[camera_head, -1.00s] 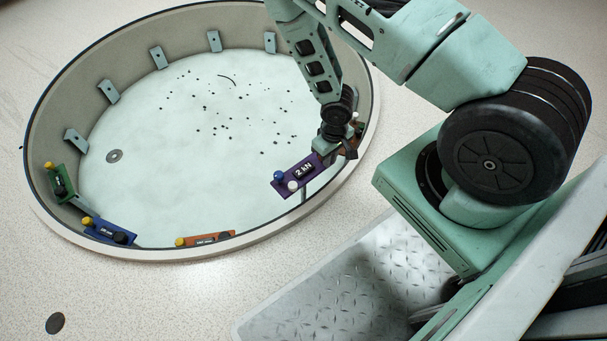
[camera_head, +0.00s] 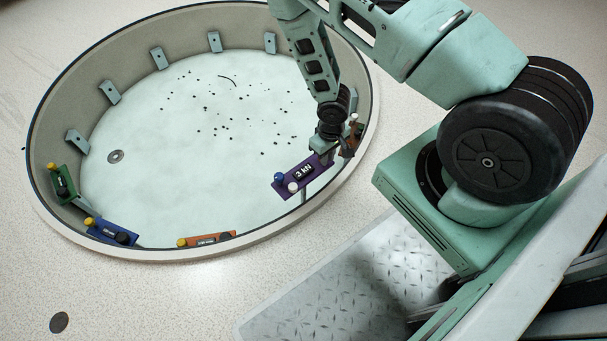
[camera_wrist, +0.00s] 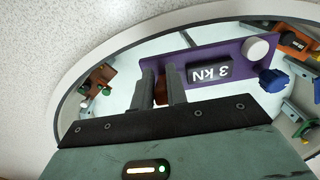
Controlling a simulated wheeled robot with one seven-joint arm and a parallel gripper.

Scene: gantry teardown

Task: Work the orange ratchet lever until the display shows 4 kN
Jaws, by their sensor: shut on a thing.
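The purple panel (camera_head: 318,178) stands at the right front of the round pit, and its black display (camera_head: 304,171) reads 3 kN. The panel also shows in the wrist view (camera_wrist: 170,58), with its display (camera_wrist: 210,72) upside down. It carries a blue knob (camera_head: 279,177) and a white knob (camera_head: 293,188). My gripper (camera_wrist: 159,76) is at the panel's end, shut on the orange lever (camera_wrist: 161,92). Only a small orange-brown bit of the lever shows between the fingers. In the head view my gripper (camera_head: 320,158) mostly hides that end.
A brown-orange unit (camera_head: 351,140) is close to the right of my gripper on the pit wall. Green (camera_head: 62,184), blue (camera_head: 111,232) and orange (camera_head: 212,239) panels line the left and front wall. The pit rim (camera_head: 160,255) surrounds them. The pit's middle is open floor with dark specks.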

